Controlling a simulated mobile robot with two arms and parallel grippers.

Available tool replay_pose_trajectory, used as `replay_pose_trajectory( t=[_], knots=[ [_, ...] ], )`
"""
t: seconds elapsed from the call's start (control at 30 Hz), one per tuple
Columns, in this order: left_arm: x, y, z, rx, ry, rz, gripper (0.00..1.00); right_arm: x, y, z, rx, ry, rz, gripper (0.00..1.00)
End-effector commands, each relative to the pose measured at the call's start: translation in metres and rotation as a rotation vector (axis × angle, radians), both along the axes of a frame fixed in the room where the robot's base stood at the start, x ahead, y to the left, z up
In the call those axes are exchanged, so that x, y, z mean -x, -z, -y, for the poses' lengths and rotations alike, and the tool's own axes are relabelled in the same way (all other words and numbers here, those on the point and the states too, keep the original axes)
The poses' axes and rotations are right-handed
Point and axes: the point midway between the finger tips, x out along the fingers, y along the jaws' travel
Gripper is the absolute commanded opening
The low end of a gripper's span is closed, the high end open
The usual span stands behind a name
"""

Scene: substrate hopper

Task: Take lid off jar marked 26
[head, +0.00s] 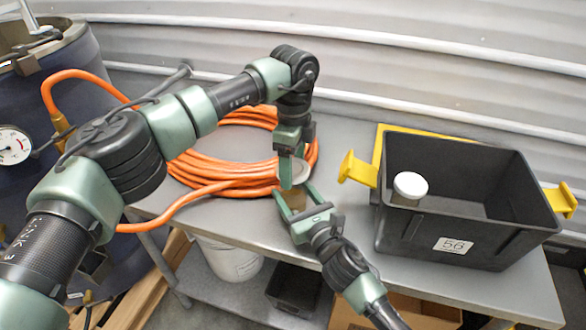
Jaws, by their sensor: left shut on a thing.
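A small brownish jar (297,199) with a pale lid (300,172) is at the middle of the head view, above the grey table's front part. My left gripper (293,173) comes down from above and is shut on the lid. My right gripper (302,201) reaches up from below, with its fingers on either side of the jar. Whether they press on it I cannot tell. The grippers hide much of the jar, and no number on it shows. I cannot tell if the lid is apart from the jar.
A black bin (480,247) labelled 56, with yellow handles, stands at the right. A white-lidded jar (410,188) is inside it. A coiled orange hose (215,170) lies behind on the table (340,235). A dark tank with a gauge (14,145) stands at the left.

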Motion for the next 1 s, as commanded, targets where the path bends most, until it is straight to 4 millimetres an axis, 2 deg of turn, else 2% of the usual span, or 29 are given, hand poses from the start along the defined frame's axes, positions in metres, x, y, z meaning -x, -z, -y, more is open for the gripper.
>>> replay_pose_trajectory(
  t=[0.2,0.43,0.47,0.5,0.53,0.87,1.0],
  knots=[
    [0.0,-0.027,0.0,0.0,0.0,0.001,0.21,0.0,0.0,0.0,-0.001,0.0,0.0,0.0],
    [0.0,-0.028,0.0,0.0,0.001,-0.001,0.21,0.0,0.0,0.0,-0.001,0.0,0.0,0.0],
    [0.0,-0.028,0.0,0.0,0.001,-0.001,0.21,0.0,0.0,0.0,-0.001,0.0,0.0,0.71],
    [0.0,-0.028,0.0,0.0,0.001,-0.001,0.21,0.0,0.0,0.0,-0.001,0.0,0.0,0.82],
    [0.0,-0.028,0.0,0.0,0.001,-0.001,0.21,0.0,0.0,0.0,-0.001,0.0,0.0,0.88],
    [0.0,-0.028,0.0,0.0,0.001,-0.001,0.21,0.001,0.0,0.0,0.0,0.0,0.0,0.88],
    [0.0,-0.026,0.0,0.0,0.001,-0.001,0.21,0.012,0.001,0.007,0.001,0.0,0.0,0.88]
  ],
)
